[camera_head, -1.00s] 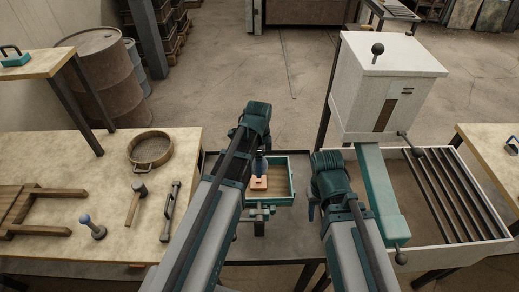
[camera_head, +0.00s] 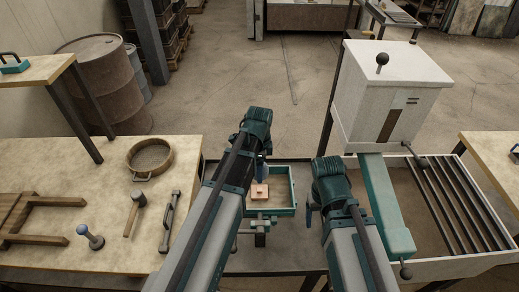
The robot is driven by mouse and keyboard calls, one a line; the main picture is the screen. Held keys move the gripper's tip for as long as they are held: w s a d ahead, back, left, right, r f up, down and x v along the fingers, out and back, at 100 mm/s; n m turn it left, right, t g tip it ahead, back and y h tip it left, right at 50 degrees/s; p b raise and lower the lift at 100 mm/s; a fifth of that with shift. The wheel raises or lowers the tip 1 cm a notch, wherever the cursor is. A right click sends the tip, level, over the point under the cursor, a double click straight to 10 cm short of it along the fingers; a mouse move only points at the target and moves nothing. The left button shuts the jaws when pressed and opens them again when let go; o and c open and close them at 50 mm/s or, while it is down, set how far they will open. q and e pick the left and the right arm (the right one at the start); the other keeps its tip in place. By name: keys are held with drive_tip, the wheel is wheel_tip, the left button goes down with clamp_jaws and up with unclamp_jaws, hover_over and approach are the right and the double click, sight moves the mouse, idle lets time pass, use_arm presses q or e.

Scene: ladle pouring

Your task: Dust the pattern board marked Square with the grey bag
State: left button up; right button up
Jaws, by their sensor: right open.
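A teal-framed tray (camera_head: 292,190) stands on the dark middle table. A small pinkish square block (camera_head: 261,196) with a small raised part lies inside it. I cannot read any mark on it, so I cannot tell whether it is the Square pattern board. My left gripper (camera_head: 262,176) hangs right above the block, partly hidden behind my own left arm. I cannot see whether its fingers hold anything. My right gripper (camera_head: 309,213) is open and empty, just right of the tray. I cannot make out a grey bag.
The left table holds a round sieve (camera_head: 150,159), a mallet (camera_head: 136,213), a dark bar-shaped tool (camera_head: 170,216), a blue-knobbed tool (camera_head: 91,237) and a wooden frame (camera_head: 40,213). A white hopper box (camera_head: 391,90) with a teal chute (camera_head: 384,205) stands at right beside a barred bin (camera_head: 455,200).

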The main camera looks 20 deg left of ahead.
use_arm(q)
wheel_tip(320, 180, up, 5)
drive_tip(key=p, duration=0.3)
drive_tip(key=shift+f+b, duration=1.35)
drive_tip(key=shift+f, duration=0.05)
use_arm(e)
drive_tip(key=shift+r, duration=1.1)
use_arm(q)
drive_tip(key=shift+f, duration=0.1)
use_arm(e)
drive_tip(key=shift+f, duration=0.1)
use_arm(q)
wheel_tip(320, 180, down, 5)
drive_tip(key=b, duration=0.5)
drive_tip(key=shift+f, duration=0.1)
use_arm(e)
wheel_tip(320, 180, down, 5)
use_arm(q)
wheel_tip(320, 180, up, 6)
drive_tip(key=p, duration=0.5)
drive_tip(key=shift+f, duration=0.1)
wheel_tip(320, 180, down, 6)
drive_tip(key=b, duration=0.5)
wheel_tip(320, 180, up, 6)
drive_tip(key=p, duration=0.5)
drive_tip(key=shift+f, duration=0.2)
use_arm(e)
wheel_tip(320, 180, up, 5)
drive_tip(key=shift+r, duration=0.1)
